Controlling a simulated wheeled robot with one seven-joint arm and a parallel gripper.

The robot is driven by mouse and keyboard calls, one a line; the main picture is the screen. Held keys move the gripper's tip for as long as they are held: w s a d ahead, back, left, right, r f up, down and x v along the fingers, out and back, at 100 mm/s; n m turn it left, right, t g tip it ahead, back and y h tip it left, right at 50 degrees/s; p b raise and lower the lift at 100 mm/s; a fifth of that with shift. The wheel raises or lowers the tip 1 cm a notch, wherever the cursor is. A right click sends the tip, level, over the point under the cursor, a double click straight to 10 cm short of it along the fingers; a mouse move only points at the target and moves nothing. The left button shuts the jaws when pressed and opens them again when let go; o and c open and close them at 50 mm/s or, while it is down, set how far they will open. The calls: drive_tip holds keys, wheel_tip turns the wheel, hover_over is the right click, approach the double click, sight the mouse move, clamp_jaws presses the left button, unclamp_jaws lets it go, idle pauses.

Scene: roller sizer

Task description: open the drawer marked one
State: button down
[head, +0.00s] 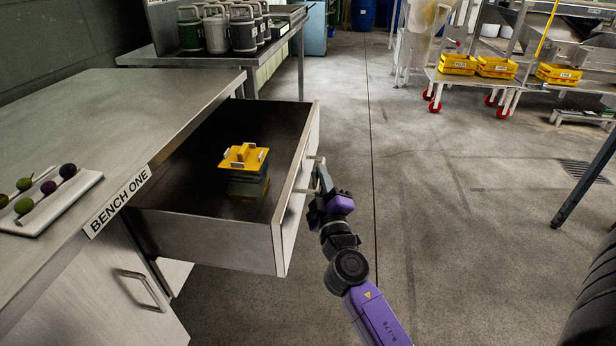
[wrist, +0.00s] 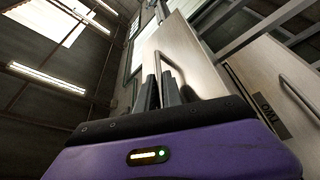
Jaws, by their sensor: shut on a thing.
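The drawer (head: 205,235) under the bench labelled BENCH ONE is pulled well out in the head view. Its front panel (head: 296,200) faces right, and any mark on that face is hidden from this side. A yellow object with a raised top (head: 243,157) sits on a dark block (head: 248,187) inside the drawer. My gripper (head: 320,178) is at the outer side of the front, shut on the drawer handle (head: 312,160). In the wrist view the fingers (wrist: 164,90) close around the bar handle (wrist: 172,65).
A white tray (head: 50,205) with several round fruits lies on the bench top (head: 110,105). A closed cupboard door (head: 95,290) is below. Canisters (head: 242,35) stand on the table behind. A trolley with yellow crates (head: 495,68) is at the far right. The floor (head: 470,200) right of my arm is clear.

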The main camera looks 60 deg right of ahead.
drive_tip(key=shift+s, duration=0.15)
drive_tip(key=c, duration=1.8)
unclamp_jaws()
drive_tip(key=shift+o, duration=0.2)
drive_tip(key=b+v, duration=0.2)
drive_tip(key=v, duration=0.5)
drive_tip(key=shift+s+a, duration=0.25)
drive_tip(key=shift+f, duration=0.15)
